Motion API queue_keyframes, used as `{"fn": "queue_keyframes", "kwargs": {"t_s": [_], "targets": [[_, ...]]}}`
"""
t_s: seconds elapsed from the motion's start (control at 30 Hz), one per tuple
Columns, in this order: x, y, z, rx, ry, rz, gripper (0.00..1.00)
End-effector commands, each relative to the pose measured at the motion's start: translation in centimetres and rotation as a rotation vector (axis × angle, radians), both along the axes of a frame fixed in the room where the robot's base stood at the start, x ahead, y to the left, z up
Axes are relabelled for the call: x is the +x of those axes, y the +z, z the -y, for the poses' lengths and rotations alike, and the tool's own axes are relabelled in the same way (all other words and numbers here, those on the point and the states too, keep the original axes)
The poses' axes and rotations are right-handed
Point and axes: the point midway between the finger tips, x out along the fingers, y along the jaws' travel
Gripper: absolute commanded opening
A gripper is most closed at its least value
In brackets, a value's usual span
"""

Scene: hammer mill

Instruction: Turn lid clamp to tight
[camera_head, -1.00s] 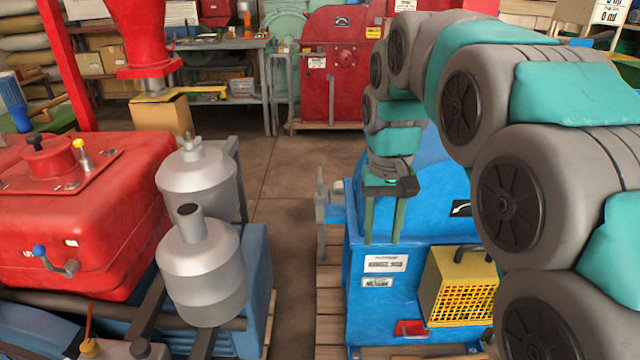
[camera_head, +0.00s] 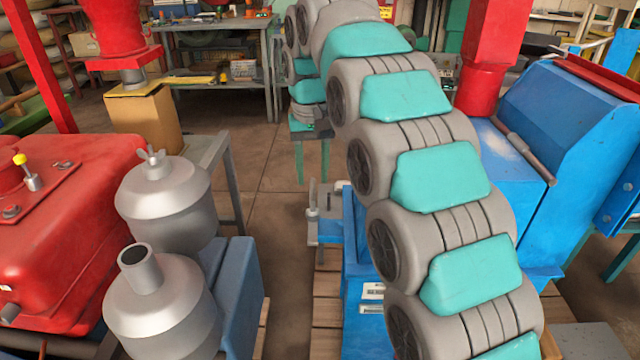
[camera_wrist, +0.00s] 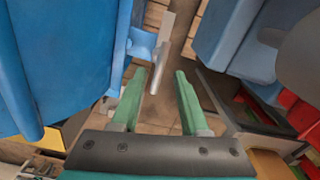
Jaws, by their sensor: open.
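A grey metal clamp-like fitting (camera_head: 314,212) with an upright flat bar sticks out on a blue bracket from the left side of the blue mill (camera_head: 512,150). I cannot tell for sure that it is the lid clamp. In the wrist view the fitting's pale bar (camera_wrist: 162,52) lies just beyond and between the fingertips, with no contact that I can make out. My gripper (camera_head: 312,180) has two green fingers and hangs behind the fitting in the head view. In the wrist view my gripper (camera_wrist: 159,76) is open, with nothing between its fingers.
The blue mill body (camera_wrist: 60,60) is close on the left of the wrist view. A red machine (camera_head: 75,230) and two silver canisters (camera_head: 165,205) stand left in the head view. Open floor (camera_head: 265,185) lies between. A grey workbench (camera_head: 225,65) stands behind.

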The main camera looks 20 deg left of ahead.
Motion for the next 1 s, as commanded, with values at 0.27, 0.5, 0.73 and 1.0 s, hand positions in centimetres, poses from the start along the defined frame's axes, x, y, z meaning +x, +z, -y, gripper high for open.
{"fn": "queue_keyframes", "kwargs": {"t_s": [0.27, 0.5, 0.73, 1.0], "targets": [[-0.1, -1.4, -0.2, -0.002, 0.003, -0.005, 0.45], [-0.1, -4.3, -0.2, 0.000, 0.003, -0.003, 0.45], [-0.1, -6.9, -0.2, -0.001, 0.003, -0.002, 0.45], [-0.1, -7.8, -0.2, 0.000, 0.003, 0.000, 0.45]]}}
